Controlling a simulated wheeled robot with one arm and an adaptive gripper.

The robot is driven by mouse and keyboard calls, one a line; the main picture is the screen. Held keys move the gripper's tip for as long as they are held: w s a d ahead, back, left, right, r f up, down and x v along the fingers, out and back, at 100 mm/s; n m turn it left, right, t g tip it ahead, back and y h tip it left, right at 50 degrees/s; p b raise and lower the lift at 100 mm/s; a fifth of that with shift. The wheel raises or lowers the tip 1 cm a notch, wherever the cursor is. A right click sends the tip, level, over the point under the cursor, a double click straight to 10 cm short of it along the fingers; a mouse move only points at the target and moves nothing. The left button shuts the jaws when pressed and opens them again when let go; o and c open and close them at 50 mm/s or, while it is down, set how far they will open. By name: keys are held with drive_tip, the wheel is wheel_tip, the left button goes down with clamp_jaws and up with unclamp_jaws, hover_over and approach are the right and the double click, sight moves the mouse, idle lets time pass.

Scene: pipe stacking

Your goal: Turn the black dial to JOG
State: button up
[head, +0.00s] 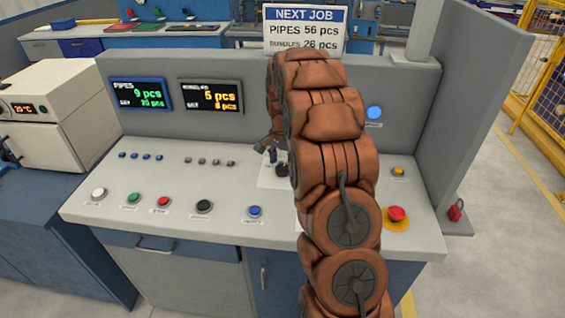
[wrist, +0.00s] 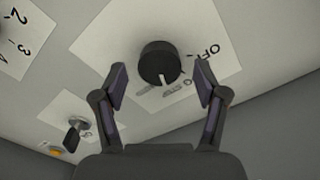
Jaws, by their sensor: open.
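The black dial (wrist: 158,60) sits on a white label plate (wrist: 118,28) in the wrist view. Its pale pointer mark faces down in that picture, towards blurred lettering that I cannot read surely. The word OFF is to the dial's right. My gripper (wrist: 161,77) is open, with one finger on each side of the dial's lower part; I see gaps on both sides and no contact. In the head view the dial (head: 282,170) is partly hidden by my arm, and my gripper (head: 271,147) is small beside it.
A key switch (wrist: 76,132) is close to the left finger in the wrist view. The head view shows push buttons along the console (head: 130,222), a red emergency button (head: 397,214) at right, and two displays (head: 141,93) at the back. A NEXT JOB sign (head: 306,15) stands above.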

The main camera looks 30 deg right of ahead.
drive_tip(key=shift+f, duration=0.35)
drive_tip(key=shift+c, duration=0.3)
drive_tip(key=c, duration=1.1)
drive_tip(key=shift+f+b, duration=0.1)
drive_tip(key=shift+b, duration=0.3)
drive_tip(key=shift+f+n+b, duration=0.1)
drive_tip(key=shift+n+b, duration=0.5)
drive_tip(key=shift+n, duration=0.1)
drive_tip(key=shift+n+b, duration=1.1)
drive_tip(key=shift+b, duration=0.05)
drive_tip(key=shift+n+b, duration=1.3)
drive_tip(key=shift+n, duration=0.7)
drive_tip(key=shift+r, duration=0.2)
